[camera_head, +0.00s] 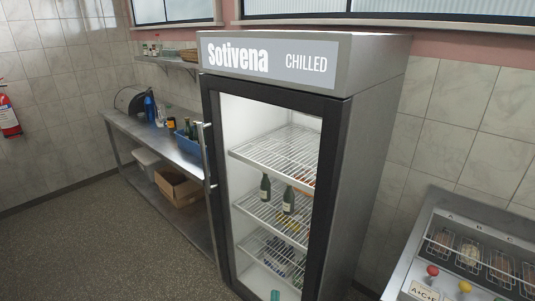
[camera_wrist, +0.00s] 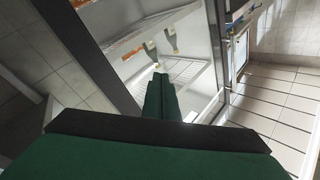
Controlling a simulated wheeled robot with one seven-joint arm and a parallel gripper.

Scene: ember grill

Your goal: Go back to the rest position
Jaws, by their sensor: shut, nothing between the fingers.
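My gripper (camera_wrist: 160,88) shows in the wrist view with its green fingers together and nothing between them. It points at the glass-fronted "Sotivena CHILLED" fridge (camera_head: 375,150), whose racks and dark frame (camera_wrist: 103,62) fill much of that view. In the head view the fridge stands upright in the middle, and its door looks shut, with a long metal handle (camera_head: 207,155) on the left edge.
Two dark bottles (camera_head: 265,188) stand on a fridge rack. A steel unit (camera_head: 405,262) with coloured knobs is at bottom right. The floor (camera_head: 85,245) at left is clear.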

